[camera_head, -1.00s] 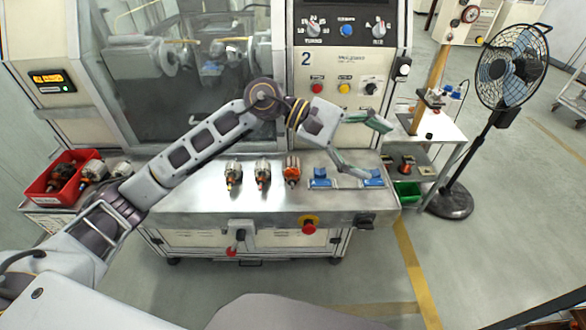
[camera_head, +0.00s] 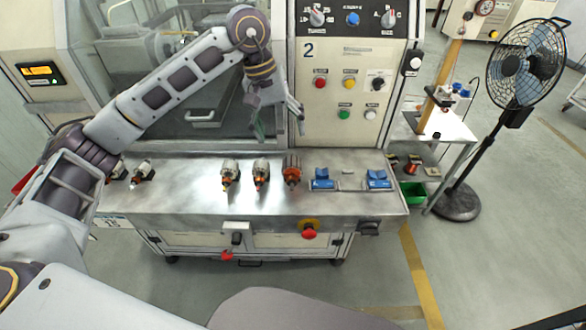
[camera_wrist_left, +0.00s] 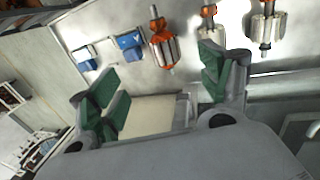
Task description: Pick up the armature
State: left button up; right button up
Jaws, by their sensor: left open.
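Three armatures stand in a row on the metal bench: a left one (camera_head: 229,174), a middle one (camera_head: 260,173) and an orange-wound right one (camera_head: 292,170). In the left wrist view the orange one (camera_wrist_left: 163,48) shows between my fingers, beyond the tips. A second armature (camera_wrist_left: 208,28) is partly hidden by a finger, and a third (camera_wrist_left: 266,25) is at the upper right. My left gripper (camera_head: 279,122) is open and empty, with green finger pads, above and behind the row; it also shows in the left wrist view (camera_wrist_left: 158,82). My right gripper is not in view.
Two blue supports (camera_head: 322,179) (camera_head: 378,179) stand on the bench (camera_head: 190,200) to the right. The control panel (camera_head: 347,80) rises behind. A fan (camera_head: 525,65) stands right.

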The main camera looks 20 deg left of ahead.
aim_at(290, 163)
pick_arm(q)
jog(key=shift+a, duration=0.25)
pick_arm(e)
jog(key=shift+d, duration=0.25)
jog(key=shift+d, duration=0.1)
pick_arm(q)
jog(key=shift+p+x, duration=0.65)
jog(key=shift+x, duration=3.6)
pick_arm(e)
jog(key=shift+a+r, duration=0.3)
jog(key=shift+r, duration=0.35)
pick_arm(q)
jog(key=shift+f, duration=0.1)
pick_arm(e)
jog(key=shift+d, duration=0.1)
